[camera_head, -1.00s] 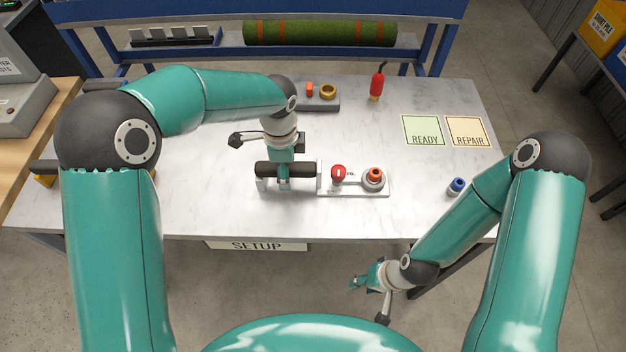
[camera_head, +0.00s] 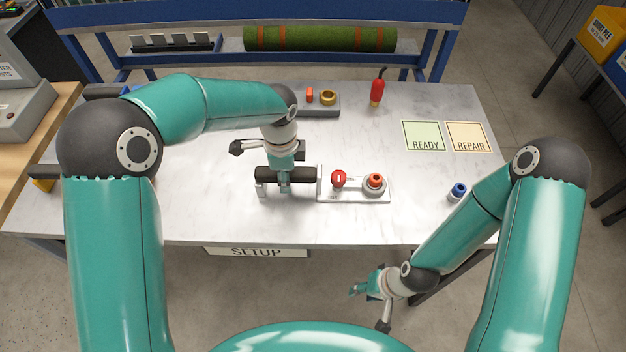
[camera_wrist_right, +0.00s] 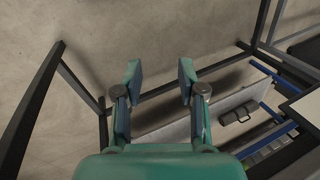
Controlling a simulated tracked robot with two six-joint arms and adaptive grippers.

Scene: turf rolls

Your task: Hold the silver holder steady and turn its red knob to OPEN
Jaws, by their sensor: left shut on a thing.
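The silver holder (camera_head: 350,195) lies on the marble-topped table, with a black cylindrical bar (camera_head: 303,174) at its left end. Its red knob (camera_head: 338,178) stands on the plate, with a small label beside it too tiny to read. At the plate's right is a grey ring with a red-orange piece (camera_head: 375,181) in it. My left gripper (camera_head: 284,187) comes down from above and is shut on the black bar, covering its middle. My right gripper (camera_head: 358,289) is low in front of the table, away from the holder. In the right wrist view its fingers (camera_wrist_right: 160,82) are apart and empty.
A blue cylinder (camera_head: 457,192) stands near the right edge. READY (camera_head: 423,134) and REPAIR (camera_head: 468,134) mats lie at the back right. A red bottle-like tool (camera_head: 377,88) and a grey tray (camera_head: 318,110) stand behind. The table's front edge lies between my right gripper and the holder.

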